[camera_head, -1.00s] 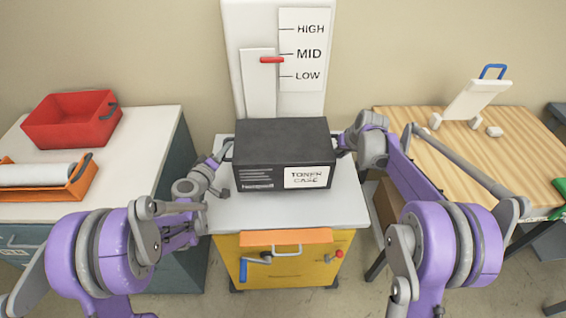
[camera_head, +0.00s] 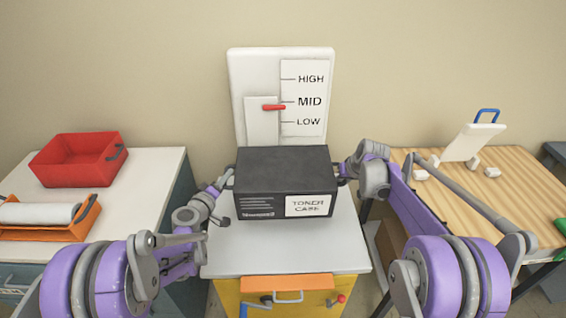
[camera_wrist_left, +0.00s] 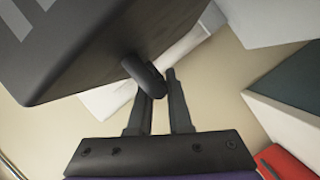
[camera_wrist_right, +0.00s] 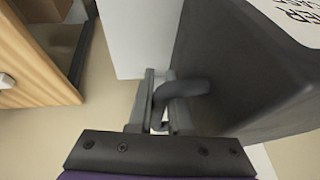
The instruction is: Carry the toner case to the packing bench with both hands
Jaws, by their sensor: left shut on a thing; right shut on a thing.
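The black toner case (camera_head: 270,188), with a white label on its front, is level between my two grippers above the grey top of the yellow cabinet (camera_head: 285,258). My left gripper (camera_head: 227,180) is shut on the handle at the case's left side; the left wrist view shows the dark handle (camera_wrist_left: 146,76) between its fingers. My right gripper (camera_head: 345,173) is shut on the right handle, which shows in the right wrist view (camera_wrist_right: 182,90). A wooden bench (camera_head: 535,205), which looks like the packing bench, stands to the right. The case hides part of the cabinet top.
A white panel with a red lever (camera_head: 274,107) at MID stands behind the case. On the left counter (camera_head: 150,170) are a red bin (camera_head: 75,165) and an orange roll holder (camera_head: 75,230). The wooden bench holds a white stand (camera_head: 470,143) and small white blocks; its middle is clear.

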